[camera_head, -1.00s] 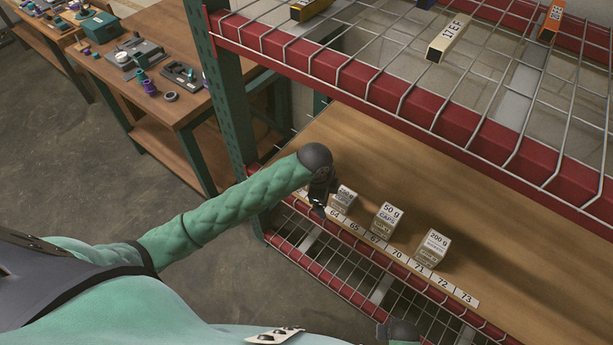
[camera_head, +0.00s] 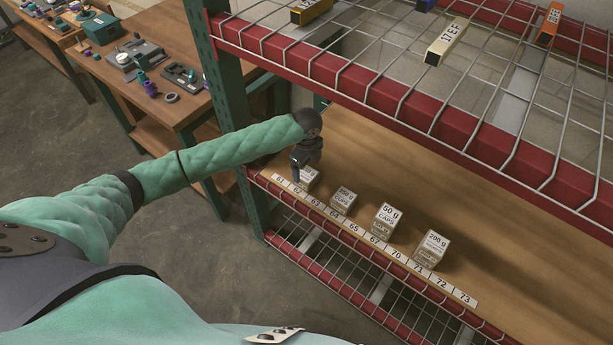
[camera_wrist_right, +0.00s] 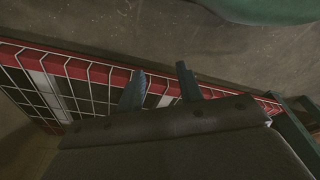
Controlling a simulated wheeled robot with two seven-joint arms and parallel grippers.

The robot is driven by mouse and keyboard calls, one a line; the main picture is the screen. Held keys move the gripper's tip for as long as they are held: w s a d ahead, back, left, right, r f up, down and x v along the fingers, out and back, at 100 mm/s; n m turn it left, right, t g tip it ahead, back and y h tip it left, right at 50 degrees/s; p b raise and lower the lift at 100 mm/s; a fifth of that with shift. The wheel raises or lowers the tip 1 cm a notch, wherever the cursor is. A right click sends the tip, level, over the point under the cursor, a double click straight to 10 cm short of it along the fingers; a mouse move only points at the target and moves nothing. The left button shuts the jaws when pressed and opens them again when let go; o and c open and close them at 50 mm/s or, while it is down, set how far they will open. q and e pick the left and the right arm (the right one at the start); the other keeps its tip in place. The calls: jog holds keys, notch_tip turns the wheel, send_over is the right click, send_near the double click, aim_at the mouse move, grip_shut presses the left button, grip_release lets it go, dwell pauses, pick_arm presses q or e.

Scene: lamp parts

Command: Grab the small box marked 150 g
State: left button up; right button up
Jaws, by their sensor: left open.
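Several small white boxes stand in a row on the wooden shelf in the head view. The leftmost box (camera_head: 310,181) is partly covered by my left gripper (camera_head: 298,176), and its mark is hidden. My left gripper is open, pointing down at this box; I cannot tell whether it touches it. The second box (camera_head: 343,201) has a mark too small to read surely. The third box (camera_head: 385,220) is marked 50 g and the fourth box (camera_head: 432,249) 200 g. No 150 g mark is readable. In the right wrist view my right gripper (camera_wrist_right: 160,78) is open and empty.
A number strip (camera_head: 372,241) runs along the shelf's front edge. A red-beamed wire shelf (camera_head: 400,95) hangs above, with a green upright (camera_head: 233,120) at the left. The wooden shelf (camera_head: 400,180) is clear behind the boxes. A workbench (camera_head: 190,70) stands behind left.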

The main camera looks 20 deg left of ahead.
aim_at(307, 174)
pick_arm(q)
jog(key=shift+f+p, duration=0.3)
jog(key=shift+f, duration=0.05)
notch_tip(307, 174, down, 3)
jog(key=shift+f+p, duration=0.1)
jog(key=shift+p, duration=0.9)
jog(key=shift+f, duration=0.7)
pick_arm(e)
jog(key=s+d+f, duration=0.2)
jog(key=s+f, duration=0.2)
jog(key=shift+s+d, duration=0.15)
jog(key=shift+s, duration=0.1)
pick_arm(q)
jog(key=c, duration=1)
jog(key=shift+c, duration=0.7)
pick_arm(e)
jog(key=shift+w+d+r, duration=0.1)
pick_arm(q)
jog(key=shift+r, duration=0.1)
